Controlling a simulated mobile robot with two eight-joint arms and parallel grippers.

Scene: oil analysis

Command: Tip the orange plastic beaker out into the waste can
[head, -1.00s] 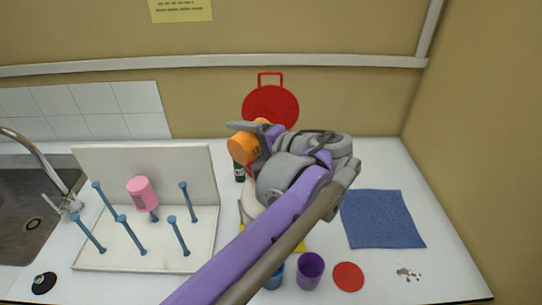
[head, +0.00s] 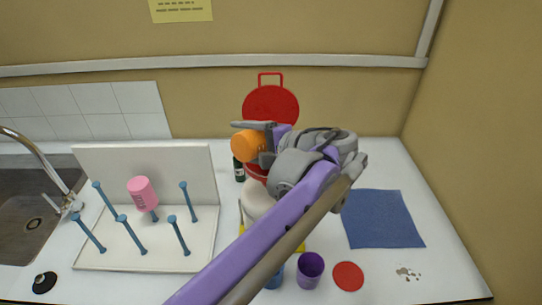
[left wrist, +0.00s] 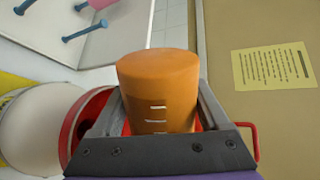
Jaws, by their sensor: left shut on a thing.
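The orange plastic beaker (head: 245,147) is held between the fingers of my left gripper (head: 262,146), and it also shows in the left wrist view (left wrist: 158,88) with pale marks on its side. It is tilted well over in the head view, with a flat orange end toward the left. I cannot tell whether anything is inside it. The red waste can (head: 256,173) stands below and behind the gripper with its round lid (head: 271,103) raised. My arm hides most of the can; part of its rim shows in the left wrist view (left wrist: 82,118). My right gripper is out of view.
A white drying rack (head: 150,258) with blue pegs holds a pink beaker (head: 143,191). A dark bottle (head: 239,170) and a cream round object (head: 257,199) stand near the can.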

